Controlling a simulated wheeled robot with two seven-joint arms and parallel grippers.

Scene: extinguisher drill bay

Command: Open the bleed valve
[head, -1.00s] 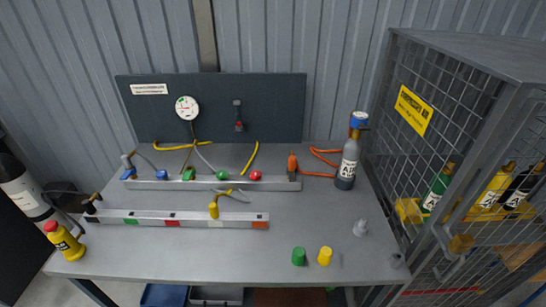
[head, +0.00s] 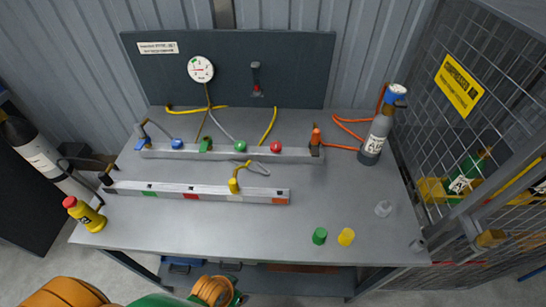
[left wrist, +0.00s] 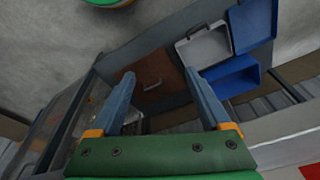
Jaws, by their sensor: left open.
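The manifold rail (head: 230,152) lies on the bench, carrying blue, green and red knobs, including a blue knob (head: 177,144), a dark green one (head: 205,145), a light green one (head: 240,146) and a red one (head: 276,147). An orange fitting (head: 316,136) stands at its right end. I cannot tell which is the bleed valve. My left gripper (left wrist: 160,76) is open and empty in the left wrist view, over the area below the bench. My right gripper is not in view.
A front rail (head: 215,194) with a yellow fitting (head: 234,185) lies nearer me. A gauge (head: 200,69) hangs on the panel. A grey cylinder (head: 375,138), green cap (head: 320,236), yellow cap (head: 346,237) and yellow bottle (head: 86,214) stand on the bench. A wire cage is right.

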